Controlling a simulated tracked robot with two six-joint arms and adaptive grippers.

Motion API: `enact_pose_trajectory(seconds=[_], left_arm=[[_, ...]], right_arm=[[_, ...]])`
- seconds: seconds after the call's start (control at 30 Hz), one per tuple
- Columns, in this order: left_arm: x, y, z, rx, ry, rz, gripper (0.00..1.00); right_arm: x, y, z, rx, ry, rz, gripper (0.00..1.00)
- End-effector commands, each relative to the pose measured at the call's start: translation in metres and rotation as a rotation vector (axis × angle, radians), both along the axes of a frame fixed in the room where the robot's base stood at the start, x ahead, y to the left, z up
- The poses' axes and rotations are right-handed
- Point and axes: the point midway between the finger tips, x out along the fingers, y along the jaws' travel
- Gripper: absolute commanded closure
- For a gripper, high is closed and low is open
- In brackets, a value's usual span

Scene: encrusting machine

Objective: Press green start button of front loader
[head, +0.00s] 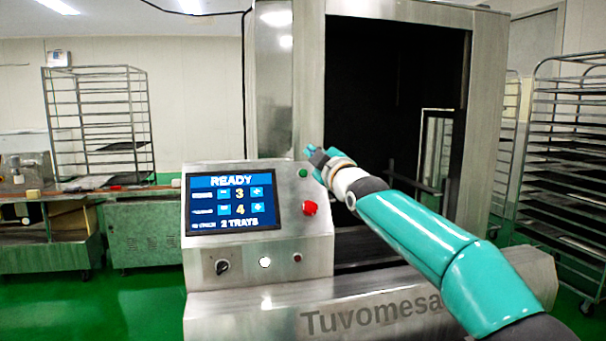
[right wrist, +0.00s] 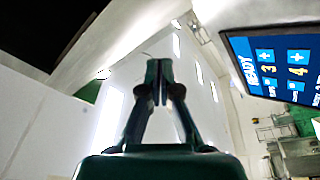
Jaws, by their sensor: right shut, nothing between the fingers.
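The small green button (head: 303,173) is on the metal control panel (head: 320,250), at the upper right of the screen (head: 232,203). The screen reads READY, with 3, 4 and 2 TRAYS. My right gripper (head: 310,150) is just above the green button in the head view, apart from it in the picture; the depth gap is hard to judge. In the right wrist view the gripper (right wrist: 158,72) is shut and empty, with the screen (right wrist: 280,65) at the upper right. I cannot make out the green button there. My left gripper is not in view.
A red mushroom button (head: 310,208) sits below the green one. A knob (head: 222,267), a white button (head: 265,262) and a small red button (head: 297,258) are lower down. The machine's tall metal frame (head: 310,80) stands behind. Tray racks (head: 570,150) stand at the right.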

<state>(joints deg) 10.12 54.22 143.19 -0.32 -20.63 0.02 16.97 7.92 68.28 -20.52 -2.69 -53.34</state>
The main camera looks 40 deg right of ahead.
Motion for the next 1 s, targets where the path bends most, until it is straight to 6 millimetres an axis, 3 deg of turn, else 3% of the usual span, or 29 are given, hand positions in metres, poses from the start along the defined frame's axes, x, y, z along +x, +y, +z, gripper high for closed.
enact_pose_trajectory(seconds=[0.47,0.7,1.0], left_arm=[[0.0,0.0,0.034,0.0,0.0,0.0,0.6],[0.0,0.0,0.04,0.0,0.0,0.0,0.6],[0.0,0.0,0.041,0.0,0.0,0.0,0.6]], right_arm=[[0.04,-0.023,-0.031,0.001,0.006,-0.001,1.0],[0.056,-0.032,-0.045,0.001,0.003,-0.001,1.0],[0.06,-0.034,-0.049,-0.001,0.001,-0.001,1.0]])
